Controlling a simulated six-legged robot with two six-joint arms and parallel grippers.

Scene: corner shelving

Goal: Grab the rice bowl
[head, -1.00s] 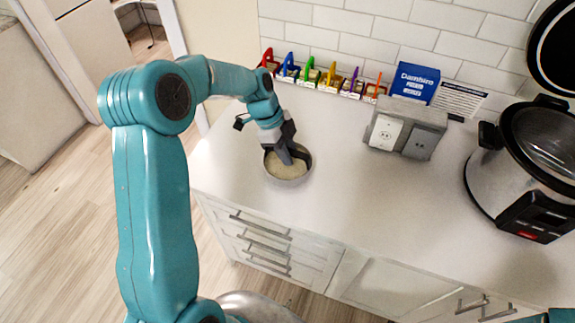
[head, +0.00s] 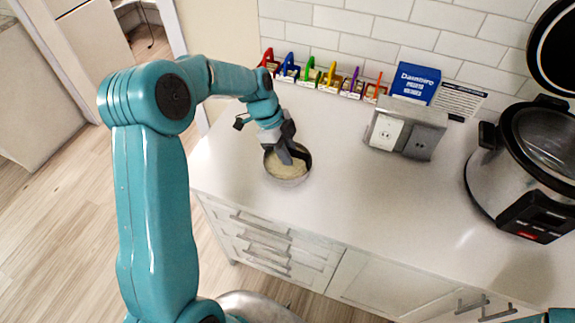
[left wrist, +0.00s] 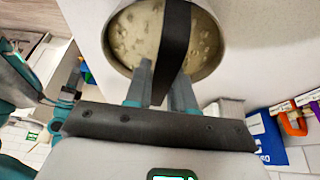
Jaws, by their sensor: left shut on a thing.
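The rice bowl (head: 287,180) is a round grey metal bowl with pale rice in it, near the left end of the white counter. My left gripper (head: 287,157) reaches down to it from above and is shut on it. In the left wrist view the bowl (left wrist: 130,42) fills the top middle. There my left gripper's fingers (left wrist: 162,80) close on a dark band that crosses the bowl's opening. The band hides part of the rice. I cannot tell whether the bowl touches the counter. My right gripper is out of view.
A row of small colored-handled containers (head: 328,80) stands along the tiled wall. A blue box (head: 415,84) stands behind a grey outlet block (head: 407,134). A rice cooker (head: 520,170) with its lid up is at the right. The counter (head: 350,200) between bowl and cooker is clear.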

